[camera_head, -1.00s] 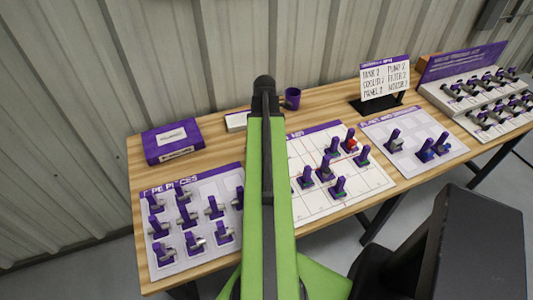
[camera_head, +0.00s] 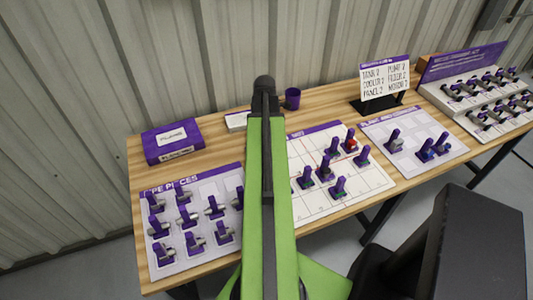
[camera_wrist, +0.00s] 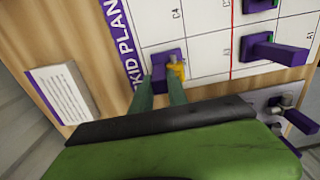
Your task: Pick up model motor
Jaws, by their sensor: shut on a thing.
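In the wrist view, my gripper (camera_wrist: 161,88) has its two fingers closed around a small model with a purple base and post and a yellow part (camera_wrist: 179,69), which I take to be the model motor. It is at the edge of the white skid plan board (camera_wrist: 197,47), by the purple title strip. I cannot tell whether its base touches the board. In the head view, my green arm hides the gripper and this piece. The same board (camera_head: 310,205) carries several other purple-handled models there.
A pipe pieces sheet (camera_head: 232,172) with several models lies left of my arm, and another sheet (camera_head: 408,163) with a few lies right. A purple box (camera_head: 172,141), a purple mug (camera_head: 292,98), a sign (camera_head: 385,82) and a stepped rack (camera_head: 440,97) stand along the back.

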